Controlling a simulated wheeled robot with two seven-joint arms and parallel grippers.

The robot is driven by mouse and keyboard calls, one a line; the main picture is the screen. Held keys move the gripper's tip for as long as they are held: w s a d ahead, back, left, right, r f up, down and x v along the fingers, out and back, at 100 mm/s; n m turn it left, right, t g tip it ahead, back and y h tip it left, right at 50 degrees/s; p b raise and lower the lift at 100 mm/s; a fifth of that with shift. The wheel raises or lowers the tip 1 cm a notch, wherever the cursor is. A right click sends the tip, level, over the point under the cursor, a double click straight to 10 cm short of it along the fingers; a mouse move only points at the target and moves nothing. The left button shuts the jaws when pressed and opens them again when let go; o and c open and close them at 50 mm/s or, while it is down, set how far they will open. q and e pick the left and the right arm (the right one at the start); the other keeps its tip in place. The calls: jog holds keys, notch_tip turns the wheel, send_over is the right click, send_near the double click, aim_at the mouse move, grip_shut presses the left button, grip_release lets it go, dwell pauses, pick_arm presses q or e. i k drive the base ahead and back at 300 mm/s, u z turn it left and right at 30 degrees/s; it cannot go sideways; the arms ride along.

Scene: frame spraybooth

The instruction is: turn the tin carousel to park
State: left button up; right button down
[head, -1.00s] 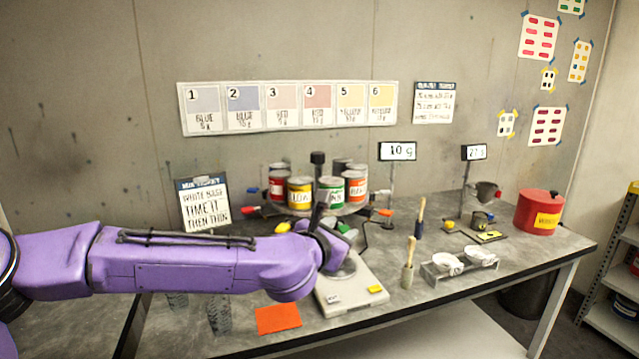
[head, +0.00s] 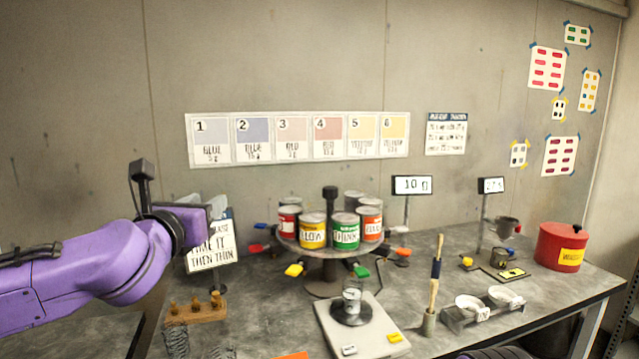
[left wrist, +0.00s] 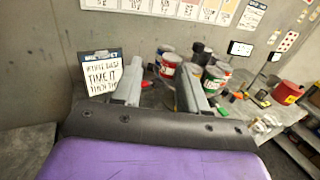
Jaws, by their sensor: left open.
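The tin carousel (head: 323,270) stands on the bench in the middle of the head view. Its round plate bears several tins, including a red tin (head: 289,221), a yellow tin (head: 312,231) and a green tin (head: 345,232). Coloured tabs stick out around its rim, with a yellow tab (head: 294,270) and a green tab (head: 361,271) at the front. My left gripper (head: 212,218) is left of the carousel, apart from it. In the left wrist view my left gripper (left wrist: 162,78) is open and empty, with tins beyond it. My right gripper does not show.
A sign (head: 211,250) stands behind my left gripper. A wooden block with pegs (head: 194,309) is below it. A scale (head: 362,332) with a small cup (head: 352,298) stands in front of the carousel. A brush holder (head: 429,321) and a white-cup rack (head: 480,316) are right.

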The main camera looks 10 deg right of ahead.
aim_at(350, 233)
jog(key=i, duration=1.1)
jog(key=z, duration=0.8)
